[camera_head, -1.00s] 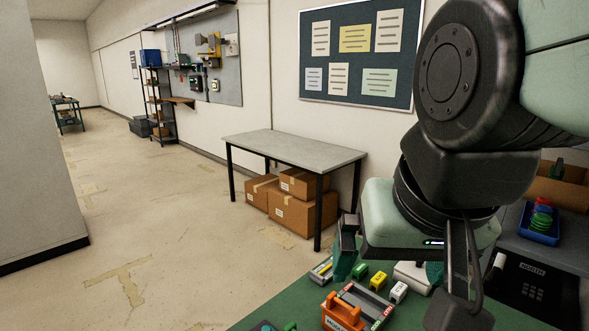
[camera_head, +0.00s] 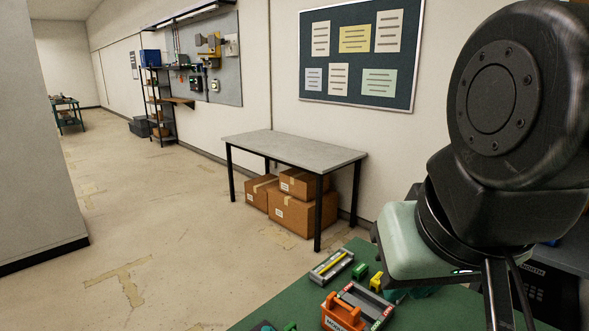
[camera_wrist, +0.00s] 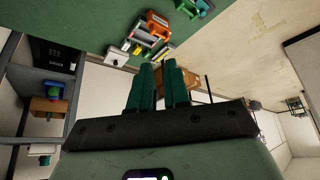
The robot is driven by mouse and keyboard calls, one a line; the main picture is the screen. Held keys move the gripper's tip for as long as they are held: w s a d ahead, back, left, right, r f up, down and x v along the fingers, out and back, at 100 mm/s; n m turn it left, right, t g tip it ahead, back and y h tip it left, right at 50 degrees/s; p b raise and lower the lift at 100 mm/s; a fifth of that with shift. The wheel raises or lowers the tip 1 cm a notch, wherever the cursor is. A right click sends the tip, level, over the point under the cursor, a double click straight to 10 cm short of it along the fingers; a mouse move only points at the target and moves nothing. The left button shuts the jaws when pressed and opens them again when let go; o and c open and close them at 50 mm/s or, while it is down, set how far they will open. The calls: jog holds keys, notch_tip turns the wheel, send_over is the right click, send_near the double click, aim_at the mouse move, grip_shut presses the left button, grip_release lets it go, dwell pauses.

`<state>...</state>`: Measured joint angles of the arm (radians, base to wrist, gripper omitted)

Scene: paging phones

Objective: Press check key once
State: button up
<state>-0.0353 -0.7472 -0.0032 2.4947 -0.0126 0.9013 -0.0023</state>
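A black phone labelled NORTH (camera_head: 540,290) stands at the right edge in the head view, mostly behind my arm. It also shows in the wrist view (camera_wrist: 52,56), at upper left, with small keys on its face. I cannot make out which key is the check key. My gripper (camera_wrist: 159,64) shows two green fingers with a narrow gap between them and nothing held. It is apart from the phone, which lies off to the left of the fingers in the wrist view. In the head view the fingers are mostly hidden below the hand.
A green mat (camera_head: 285,300) carries an orange holder (camera_head: 342,312), a grey tray (camera_head: 331,266), and green (camera_head: 360,271) and yellow (camera_head: 376,281) blocks. A box with coloured items (camera_wrist: 50,92) is near the phone. A grey table (camera_head: 295,148) with cardboard boxes beneath stands behind.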

grip_shut()
dwell(0.9)
jog(key=w+a+f+n+g+h, duration=0.2)
jog(key=w+a+f+n+h, duration=0.15)
jog(key=w+f+n, duration=0.45)
jog(key=w+a+f+n+g+h, duration=0.25)
jog(key=w+a+n, duration=0.3)
jog(key=n, duration=0.35)
jog(key=w+a+f+n+t+h, duration=0.1)
jog(key=w+a+f+n, duration=0.1)
jog(key=a+f+n, duration=0.4)
jog(key=w+a+f+n+t+h, duration=0.1)
jog(key=a+f+n+t, duration=0.1)
jog(key=a+f+n, duration=0.4)
notch_tip(320, 180, down, 7)
jog(key=n, duration=0.3)
jog(key=shift+w+f, duration=0.2)
jog(key=shift+w, duration=0.15)
